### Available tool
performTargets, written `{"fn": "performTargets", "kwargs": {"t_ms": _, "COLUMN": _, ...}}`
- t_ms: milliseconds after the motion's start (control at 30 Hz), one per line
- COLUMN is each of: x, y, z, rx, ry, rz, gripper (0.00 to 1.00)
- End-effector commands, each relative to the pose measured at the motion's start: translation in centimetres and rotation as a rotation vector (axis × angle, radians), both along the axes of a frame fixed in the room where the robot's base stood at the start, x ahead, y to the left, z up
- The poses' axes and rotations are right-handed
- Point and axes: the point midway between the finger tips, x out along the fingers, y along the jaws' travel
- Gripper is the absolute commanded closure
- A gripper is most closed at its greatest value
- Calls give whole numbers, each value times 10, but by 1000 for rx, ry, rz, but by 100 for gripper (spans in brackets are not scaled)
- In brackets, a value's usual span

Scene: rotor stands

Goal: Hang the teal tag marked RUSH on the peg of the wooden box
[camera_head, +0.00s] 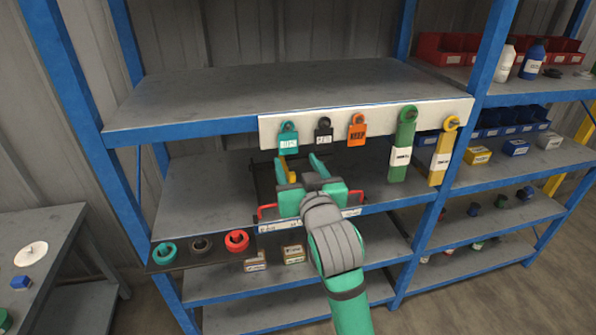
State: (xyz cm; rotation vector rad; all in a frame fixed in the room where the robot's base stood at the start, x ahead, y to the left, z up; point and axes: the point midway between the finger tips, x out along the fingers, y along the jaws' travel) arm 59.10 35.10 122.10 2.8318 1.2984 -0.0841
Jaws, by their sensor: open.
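A teal tag (289,138) with a white label hangs at the left end of the white board on the shelf front; its lettering is too small to read surely. My gripper (300,167) is open and empty, in front of the shelf. In the picture it lies below the teal and black tags, apart from them. Two small brown boxes with pale labels, one at the left (255,265) and one at the right (293,254), sit low, left of my arm. I cannot tell which is the wooden box, and no peg shows clearly.
Beside the teal tag hang a black tag (323,130), an orange tag (357,130), a long green tag (402,145) and a long yellow tag (442,152). Teal, dark and red rings (237,240) lie on a dark ledge at the left. Blue uprights (82,90) frame the shelves.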

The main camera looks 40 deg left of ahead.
Motion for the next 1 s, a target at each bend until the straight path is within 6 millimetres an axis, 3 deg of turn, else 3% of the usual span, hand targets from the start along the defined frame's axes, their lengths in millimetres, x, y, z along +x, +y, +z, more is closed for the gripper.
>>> {"fn": "performTargets", "kwargs": {"t_ms": 500, "x": 38, "y": 48, "z": -4, "rx": 0, "ry": 0, "rz": 5, "gripper": 44}}
{"fn": "performTargets", "kwargs": {"t_ms": 1000, "x": 45, "y": 56, "z": -4, "rx": 0, "ry": 0, "rz": 4, "gripper": 44}}
